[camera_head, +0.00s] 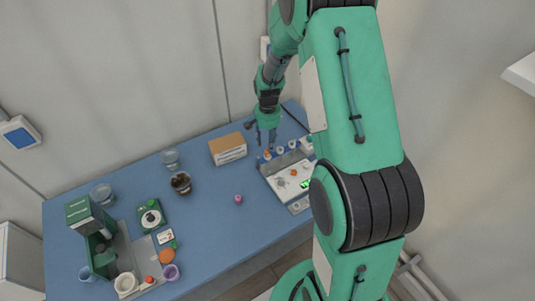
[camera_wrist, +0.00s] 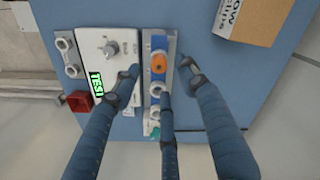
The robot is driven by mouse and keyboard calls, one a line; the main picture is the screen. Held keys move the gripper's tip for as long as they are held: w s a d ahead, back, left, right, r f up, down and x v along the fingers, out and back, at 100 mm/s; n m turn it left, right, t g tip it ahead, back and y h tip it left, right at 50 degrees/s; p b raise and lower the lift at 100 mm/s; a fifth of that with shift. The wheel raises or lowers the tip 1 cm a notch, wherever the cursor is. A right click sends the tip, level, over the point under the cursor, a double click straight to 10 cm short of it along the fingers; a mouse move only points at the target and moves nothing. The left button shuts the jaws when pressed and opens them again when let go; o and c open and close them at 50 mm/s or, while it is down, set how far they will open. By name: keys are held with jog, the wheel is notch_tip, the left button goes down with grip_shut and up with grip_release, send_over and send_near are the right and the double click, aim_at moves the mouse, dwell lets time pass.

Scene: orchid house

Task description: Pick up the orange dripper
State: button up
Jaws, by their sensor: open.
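The orange dripper (camera_wrist: 158,62) sits in a narrow rack (camera_wrist: 170,42) with a blue strip, near the top of the wrist view. In the head view, a small orange spot that looks like it (camera_head: 267,154) shows below my gripper (camera_head: 265,136). In the wrist view my gripper (camera_wrist: 160,72) is open, its blue-grey fingers spread around the rack. One fingertip is on the left, one on the right, and one just below the orange dripper. I see no clear contact, and the height gap cannot be told.
A grey test device (camera_wrist: 106,40) with a green display stands beside the rack. A cardboard box (camera_head: 227,148) is close by on the blue table (camera_head: 215,215). A pink item (camera_head: 238,199), a dark-filled glass (camera_head: 181,183) and a green machine (camera_head: 88,214) stand further left.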

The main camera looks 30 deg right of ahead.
jog(key=shift+s+f, duration=0.1)
jog(key=shift+f, duration=2.3)
jog(key=c, duration=0.9)
